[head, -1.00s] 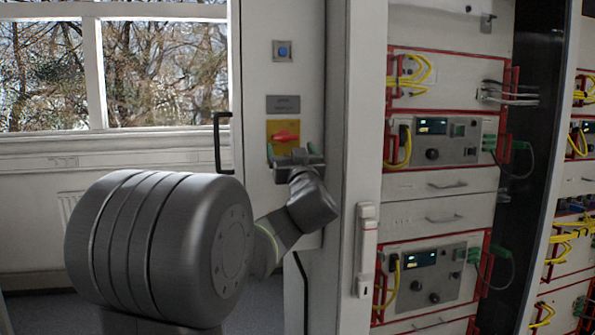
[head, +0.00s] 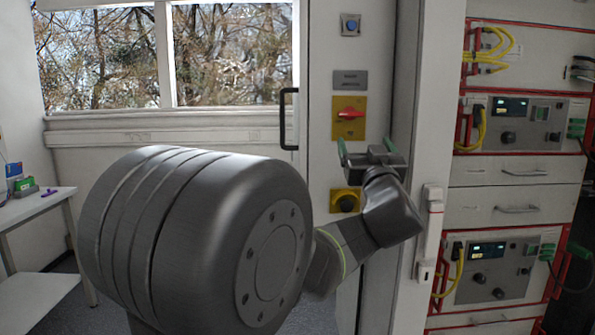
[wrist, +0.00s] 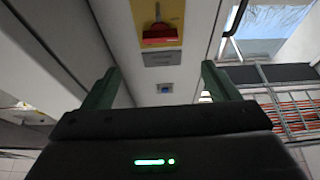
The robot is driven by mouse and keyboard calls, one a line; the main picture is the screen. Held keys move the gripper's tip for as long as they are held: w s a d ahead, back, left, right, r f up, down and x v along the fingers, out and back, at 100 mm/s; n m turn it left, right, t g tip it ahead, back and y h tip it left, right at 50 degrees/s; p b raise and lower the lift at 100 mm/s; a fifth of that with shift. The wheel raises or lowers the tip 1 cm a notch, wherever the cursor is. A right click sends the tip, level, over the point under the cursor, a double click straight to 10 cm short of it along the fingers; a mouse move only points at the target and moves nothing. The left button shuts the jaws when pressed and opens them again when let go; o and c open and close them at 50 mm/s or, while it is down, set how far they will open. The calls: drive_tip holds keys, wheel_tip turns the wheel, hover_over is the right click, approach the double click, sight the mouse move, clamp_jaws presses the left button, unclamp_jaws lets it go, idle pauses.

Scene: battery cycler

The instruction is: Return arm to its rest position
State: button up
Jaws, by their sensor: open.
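My gripper (head: 366,151) is open and empty, its two green fingers apart, in front of the cabinet side panel (head: 325,120) in the head view. In the wrist view my gripper (wrist: 155,90) shows its fingers spread with nothing between them. The red rotary switch (head: 349,114) on its yellow plate sits just above the gripper in the head view, its handle lying across. It also shows in the wrist view as a red handle (wrist: 161,33) beyond the fingers. The fingers look apart from the switch. My arm's large grey joint fills the lower middle of the head view.
A black round knob (head: 346,203) on a yellow plate is below the gripper. A blue button (head: 350,24) is higher up. A black door handle (head: 289,118) is left of the panel. Racks with cycler units (head: 520,122) stand right. A white table (head: 35,207) is far left.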

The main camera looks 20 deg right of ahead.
sight(352, 131)
drive_tip(key=shift+w, duration=0.1)
drive_tip(key=p+x, duration=0.2)
drive_tip(key=x, duration=1.1)
drive_tip(key=shift+w+d+r+p, duration=0.1)
drive_tip(key=shift+w+r+p, duration=0.05)
drive_tip(key=shift+w+p, duration=0.2)
drive_tip(key=shift+s, duration=0.15)
